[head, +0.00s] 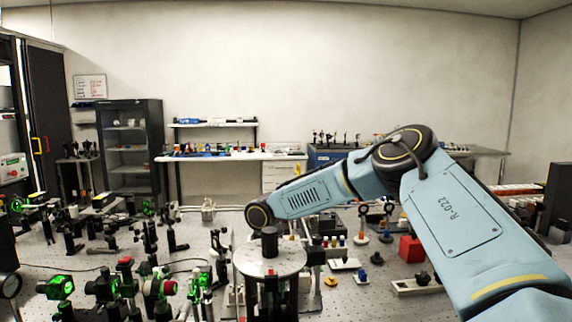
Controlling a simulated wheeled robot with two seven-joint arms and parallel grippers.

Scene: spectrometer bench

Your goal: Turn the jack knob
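A round pale metal plate (250,262) stands on dark supports near the bottom middle of the head view. I cannot make out which part is the jack knob; the area under the plate is dark and crowded. My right arm comes in from the right and bends at a high elbow. Its forearm reaches left, and its black round joint is just above and behind the plate in the picture. My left gripper is not in view.
The perforated bench (215,218) is crowded with optical mounts, some lit green (61,287), at the left. A red block (411,249) and small posts stand right of the plate. A white side table (232,156) and a dark shelf cabinet (133,145) are at the back.

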